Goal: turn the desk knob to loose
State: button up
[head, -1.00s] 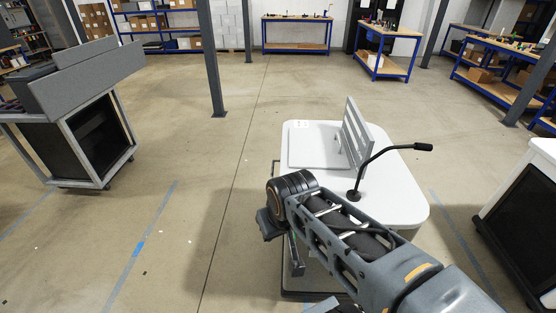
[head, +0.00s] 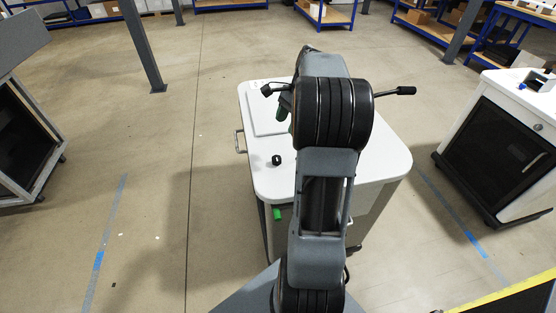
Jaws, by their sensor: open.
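A small black knob (head: 277,160) sits on the near left part of the white desk top (head: 270,182). My arm stands upright in the picture over the desk. What seems to be part of my gripper (head: 283,101) shows at the left of the wrist, dark with green parts, above the desk and beyond the knob. It is apart from the knob in the picture. Most of the gripper is hidden behind my arm, and I see nothing held in it. The knob's marking is too small to read.
A black gooseneck (head: 405,91) sticks out right of my arm over the desk. A green piece (head: 276,212) shows at the desk's near edge. A white cabinet (head: 500,150) stands at right, a grey-framed one (head: 25,135) at left. The floor left of the desk is clear.

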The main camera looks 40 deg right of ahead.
aim_at(277, 158)
jog(key=shift+m, duration=0.5)
jog(key=x, duration=0.4)
jog(key=d+b+x, duration=0.1)
jog(key=x, duration=0.9)
jog(key=shift+s+d+f, duration=0.1)
jog(key=shift+d+f, duration=0.15)
jog(key=c, duration=0.9)
